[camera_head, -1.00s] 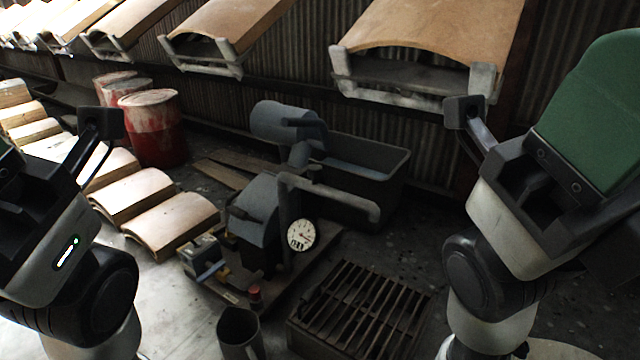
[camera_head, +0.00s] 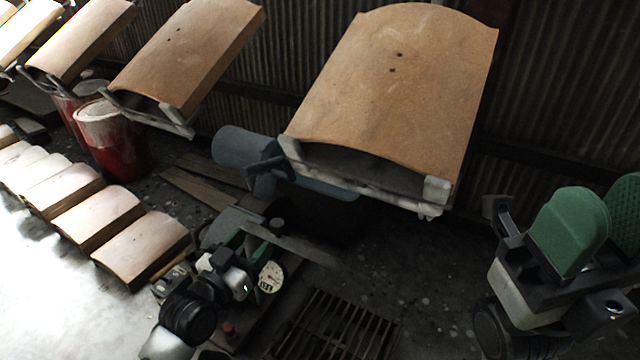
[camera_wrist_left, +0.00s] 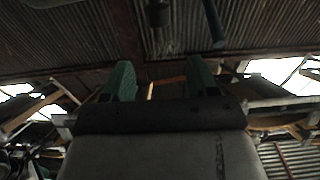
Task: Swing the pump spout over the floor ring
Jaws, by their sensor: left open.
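The pump (camera_head: 232,222) is partly hidden behind my left gripper in the head view. Its grey spout (camera_head: 308,252) is a dim pipe reaching right from the pump, above the dark floor. My left gripper (camera_head: 250,240) is at the pump, its green fingers apart near the spout's left end; I cannot tell if it touches the spout. In the left wrist view its two green fingers (camera_wrist_left: 160,80) stand apart with nothing between them. My right gripper (camera_head: 600,228) is at the right, its green pads apart and empty. I cannot make out a floor ring.
A slatted floor grate (camera_head: 335,328) lies below the spout. A white dial gauge (camera_head: 270,277) sits beside my left gripper. A large tan tile on a hanger (camera_head: 400,90) hangs above and behind. Red drums (camera_head: 118,145) and floor tiles (camera_head: 145,248) are left. Dark floor right of the grate is clear.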

